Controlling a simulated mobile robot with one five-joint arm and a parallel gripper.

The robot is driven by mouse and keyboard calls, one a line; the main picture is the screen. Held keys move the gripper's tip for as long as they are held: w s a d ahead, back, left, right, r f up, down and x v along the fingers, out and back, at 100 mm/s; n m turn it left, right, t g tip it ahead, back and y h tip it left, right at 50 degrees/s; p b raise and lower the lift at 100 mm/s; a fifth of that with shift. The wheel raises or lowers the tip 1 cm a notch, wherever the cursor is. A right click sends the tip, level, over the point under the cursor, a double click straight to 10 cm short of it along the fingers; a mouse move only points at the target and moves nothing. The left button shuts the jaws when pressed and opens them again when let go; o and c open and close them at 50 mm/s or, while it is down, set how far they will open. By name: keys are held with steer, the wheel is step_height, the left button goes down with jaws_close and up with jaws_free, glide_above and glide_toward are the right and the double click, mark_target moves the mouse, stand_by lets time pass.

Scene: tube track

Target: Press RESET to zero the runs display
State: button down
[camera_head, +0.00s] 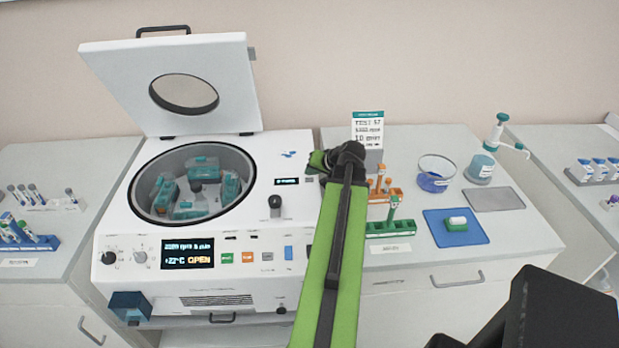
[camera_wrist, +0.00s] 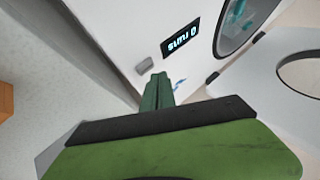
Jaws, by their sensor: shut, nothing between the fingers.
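The small dark runs display (camera_head: 287,181) is on the right part of the white centrifuge's top. In the wrist view the display (camera_wrist: 180,37) is upside down and appears to read 0 runs. A small grey button (camera_wrist: 144,66) without a readable label sits beside it; in the head view my arm hides that spot. My gripper (camera_wrist: 157,77) is shut and empty, its green fingertips just short of the button in the picture. Whether they touch the surface cannot be told. In the head view the gripper (camera_head: 317,161) is at the centrifuge's right edge.
The centrifuge lid (camera_head: 115,75) stands open over the rotor bowl (camera_head: 165,215). A front screen (camera_head: 188,252) shows OPEN. To the right are an orange tube rack (camera_head: 398,196), a green rack (camera_head: 388,229), a glass bowl (camera_head: 436,172) and a blue mat (camera_head: 471,239).

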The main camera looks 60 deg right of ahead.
mark_target(311, 180)
step_height(311, 180, up, 5)
steer(key=p, duration=0.5)
steer(key=shift+r, duration=0.1)
stand_by(0.7)
